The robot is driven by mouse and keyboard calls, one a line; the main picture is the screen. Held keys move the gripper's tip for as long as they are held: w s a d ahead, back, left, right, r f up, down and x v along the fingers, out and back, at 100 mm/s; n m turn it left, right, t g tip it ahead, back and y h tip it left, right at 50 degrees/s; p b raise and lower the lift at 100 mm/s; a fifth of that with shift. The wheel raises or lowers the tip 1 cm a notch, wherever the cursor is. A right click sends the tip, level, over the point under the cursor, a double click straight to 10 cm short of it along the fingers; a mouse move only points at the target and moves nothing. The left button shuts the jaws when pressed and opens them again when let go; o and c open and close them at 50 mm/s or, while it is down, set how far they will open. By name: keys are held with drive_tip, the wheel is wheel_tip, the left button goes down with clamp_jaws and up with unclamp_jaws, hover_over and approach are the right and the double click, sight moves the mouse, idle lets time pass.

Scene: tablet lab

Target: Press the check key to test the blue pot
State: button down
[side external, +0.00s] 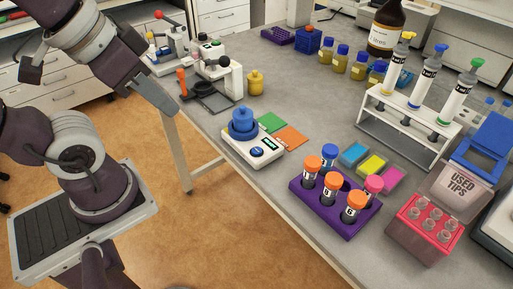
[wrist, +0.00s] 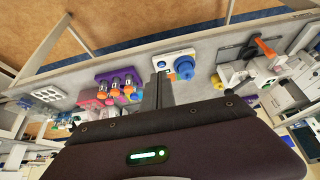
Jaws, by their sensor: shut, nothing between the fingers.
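The blue pot (side external: 243,121) stands upright on a white tester (side external: 245,150) at the table's near edge. The round blue key (side external: 257,152) is on the tester's front, beside a small green-lit display (side external: 270,143). In the wrist view, the blue pot (wrist: 184,68) and the key (wrist: 161,64) show just beyond my fingertips. My gripper (side external: 174,110) is shut and empty. It is raised in the air to the left of the tester, apart from it. The fingers (wrist: 158,80) also show shut in the wrist view.
Green (side external: 271,122) and orange (side external: 291,137) cards lie beside the tester. A yellow pot (side external: 255,83) stands behind it. A purple rack (side external: 335,208) of capped tubes is to the right. A black-and-white press device (side external: 215,80) stands at the back left.

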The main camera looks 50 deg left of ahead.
drive_tip(key=w+a+r+m+t+y, duration=0.1)
drive_tip(key=w+a+m+t, duration=0.25)
drive_tip(key=w, duration=0.65)
drive_tip(key=w+a+r+m+t+y, duration=0.15)
drive_tip(key=w+a+m, duration=0.35)
drive_tip(key=w, duration=0.5)
drive_tip(key=m+g+h, duration=0.5)
drive_tip(key=m+h, duration=0.5)
drive_tip(key=m, duration=0.1)
hover_over(252, 149)
wheel_tip(252, 149, down, 11)
drive_tip(key=shift+f, duration=0.2)
drive_tip(key=shift+f, duration=4.4)
